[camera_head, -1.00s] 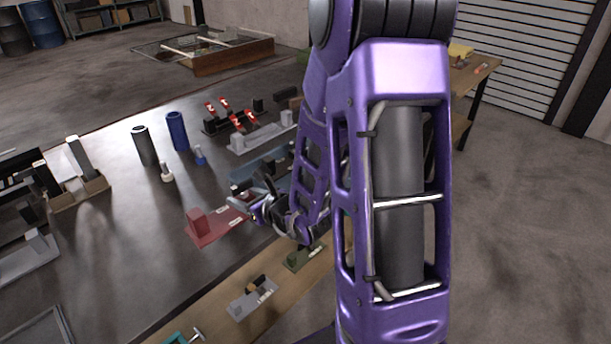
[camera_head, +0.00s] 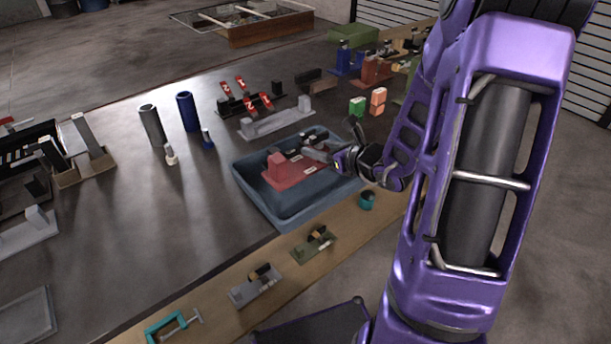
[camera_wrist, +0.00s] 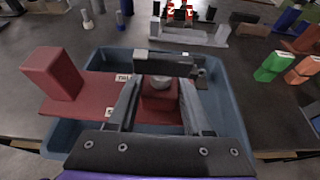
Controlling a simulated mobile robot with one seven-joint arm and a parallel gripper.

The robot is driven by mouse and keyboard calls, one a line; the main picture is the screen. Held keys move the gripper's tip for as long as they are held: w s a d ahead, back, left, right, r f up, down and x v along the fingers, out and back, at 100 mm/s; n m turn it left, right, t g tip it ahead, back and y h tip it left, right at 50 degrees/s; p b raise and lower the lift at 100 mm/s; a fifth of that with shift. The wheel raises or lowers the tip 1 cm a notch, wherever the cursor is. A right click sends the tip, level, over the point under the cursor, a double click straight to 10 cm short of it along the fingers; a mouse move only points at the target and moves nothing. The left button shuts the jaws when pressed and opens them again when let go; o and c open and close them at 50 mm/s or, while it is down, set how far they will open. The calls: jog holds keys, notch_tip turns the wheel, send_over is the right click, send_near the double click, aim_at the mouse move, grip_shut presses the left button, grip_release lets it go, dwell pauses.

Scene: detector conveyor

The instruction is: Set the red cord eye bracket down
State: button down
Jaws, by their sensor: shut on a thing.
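The red cord eye bracket (camera_head: 290,172) is a flat red plate with an upright block at its left end and white labels. My gripper (camera_head: 312,152) is shut on it near its right end, over the blue-grey tray (camera_head: 281,214). In the wrist view the bracket (camera_wrist: 95,97) stretches left from between my fingers (camera_wrist: 158,105), its left block close to the tray's left rim. The tray (camera_wrist: 228,95) lies below and around it. I cannot tell whether the bracket touches the tray floor.
A grey bracket (camera_head: 277,124) and red-handled clamps (camera_head: 243,95) stand behind the tray. Blue (camera_head: 187,112) and grey cylinders (camera_head: 151,125) stand to the left. Green (camera_head: 357,106) and orange blocks (camera_head: 378,101) are behind right. Smaller fixtures (camera_head: 255,286) line the wooden front edge.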

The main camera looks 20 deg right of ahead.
jog(key=d, duration=0.4)
jog(key=shift+s+r, duration=0.15)
jog(key=shift+s, duration=0.1)
jog(key=b, duration=0.1)
send_over(334, 186)
notch_tip(334, 186, down, 5)
jog(key=shift+f, duration=0.2)
jog(key=shift+f+b, duration=0.35)
jog(key=shift+f, duration=1.95)
